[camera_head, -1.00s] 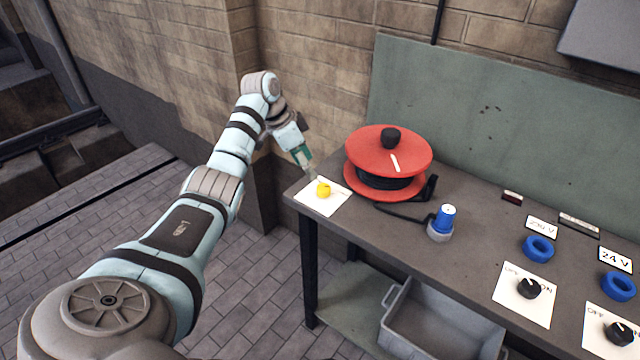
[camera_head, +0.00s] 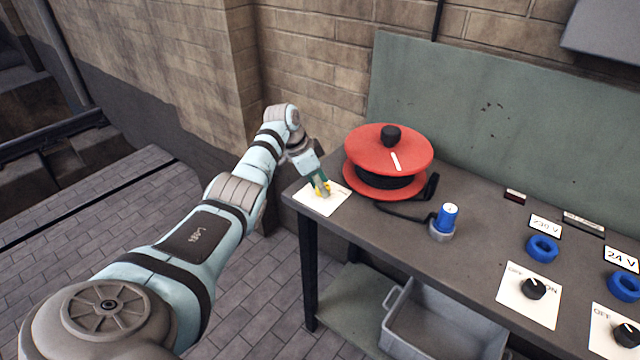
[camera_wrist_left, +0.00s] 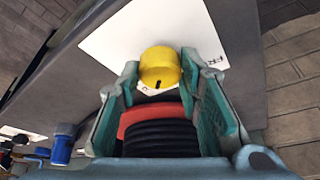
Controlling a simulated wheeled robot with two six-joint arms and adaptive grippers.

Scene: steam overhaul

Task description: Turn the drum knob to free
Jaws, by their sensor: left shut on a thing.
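The drum knob is a yellow round knob (camera_head: 319,187) on a white card (camera_head: 313,204) at the table's left end. In the left wrist view the knob (camera_wrist_left: 160,68) has a dark mark and sits between the fingertips. My left gripper (camera_head: 322,188) is down at the knob, its green fingers shut on it; the left wrist view shows the fingers (camera_wrist_left: 158,78) on both sides. The red cable drum (camera_head: 371,140) with a black top knob stands just right of the card. My right gripper is not in view.
A blue plug (camera_head: 448,216) stands upright in front of the drum, with a black cable beside it. Blue sockets (camera_head: 542,249) and black knobs on white cards (camera_head: 524,312) lie to the right. A grey bin (camera_head: 440,322) is on the lower shelf.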

